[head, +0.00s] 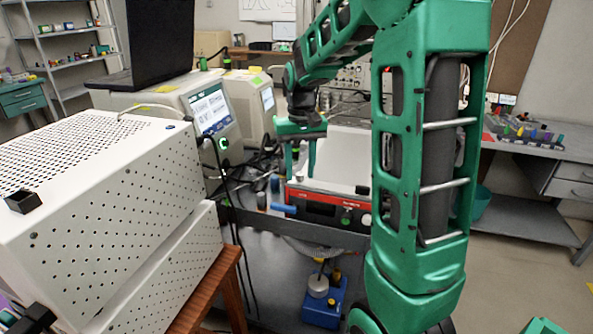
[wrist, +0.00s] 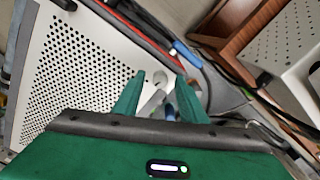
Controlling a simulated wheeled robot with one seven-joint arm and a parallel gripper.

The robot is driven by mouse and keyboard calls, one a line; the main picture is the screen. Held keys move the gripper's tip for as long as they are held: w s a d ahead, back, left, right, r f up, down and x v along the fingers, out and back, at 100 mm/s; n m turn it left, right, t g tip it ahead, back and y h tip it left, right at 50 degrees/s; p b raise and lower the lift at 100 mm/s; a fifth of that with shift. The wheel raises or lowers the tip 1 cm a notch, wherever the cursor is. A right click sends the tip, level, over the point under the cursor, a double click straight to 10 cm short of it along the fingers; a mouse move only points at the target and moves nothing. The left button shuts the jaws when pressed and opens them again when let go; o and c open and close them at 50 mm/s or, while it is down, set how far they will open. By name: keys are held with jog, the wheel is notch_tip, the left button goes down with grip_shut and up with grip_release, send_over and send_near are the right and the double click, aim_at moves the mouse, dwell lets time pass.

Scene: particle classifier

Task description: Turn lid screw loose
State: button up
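My gripper (head: 301,168) points down over a device with a red and black front panel (head: 328,206). In the wrist view, the two green fingers of my gripper (wrist: 160,82) stand apart. A small pale grey knob-like piece (wrist: 158,90), possibly the lid screw, shows between and beyond them. I cannot tell whether the fingers touch it. A blue piece (wrist: 170,112) lies lower between the fingers, partly hidden by the gripper body. The lid screw cannot be made out in the head view.
A white perforated case (wrist: 85,75) lies left of the fingers in the wrist view. A blue-ended handle (head: 284,209) sticks out at the device's front left. A large white perforated box (head: 105,200) stands at the left. Cables (head: 228,185) hang beside it.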

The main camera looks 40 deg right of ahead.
aim_at(300, 173)
jog(key=shift+r, duration=0.1)
notch_tip(300, 173, up, 11)
jog(key=shift+f, duration=0.2)
dwell(0.5)
jog(key=s+f, duration=0.3)
jog(key=s, duration=0.6)
jog(key=s+a+f+m, duration=0.1)
jog(key=s+f, duration=0.3)
jog(key=s, duration=0.6)
jog(key=s+a+f, duration=0.1)
jog(key=s+f, duration=0.3)
jog(key=s, duration=0.5)
jog(key=shift+s+f+m, duration=0.15)
jog(key=shift+m, duration=0.25)
